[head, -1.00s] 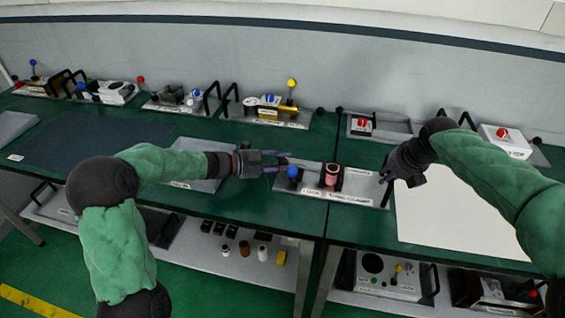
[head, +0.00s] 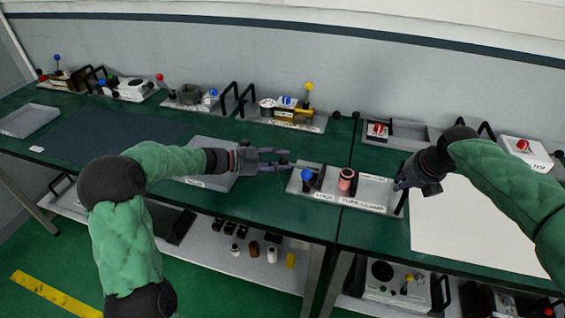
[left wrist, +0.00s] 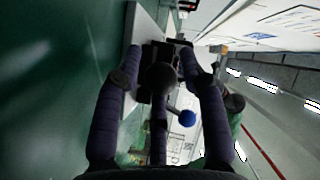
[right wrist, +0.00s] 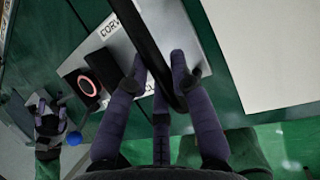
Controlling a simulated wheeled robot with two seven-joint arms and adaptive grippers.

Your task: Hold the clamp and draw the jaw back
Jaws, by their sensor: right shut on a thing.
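The tube clamp (head: 346,202) is a grey plate on the green bench, with lettering on its front edge. It carries a blue ball knob (head: 307,174) at its left and a pink tube-like part (head: 346,181) upright in a dark holder, the jaw not clearly distinguishable. My right gripper (head: 402,184) is shut on the black bar handle (right wrist: 146,40) at the plate's right end. My left gripper (head: 289,160) is open, just left of the blue knob and apart from it. The blue knob also shows beside its fingers in the left wrist view (left wrist: 187,118).
A white sheet (head: 465,230) lies right of the clamp. A grey tray (head: 207,178) lies left, under my left forearm. Several devices with handles and ball levers stand along the wall, including one with a yellow knob (head: 309,86). A lower shelf (head: 215,258) holds small parts.

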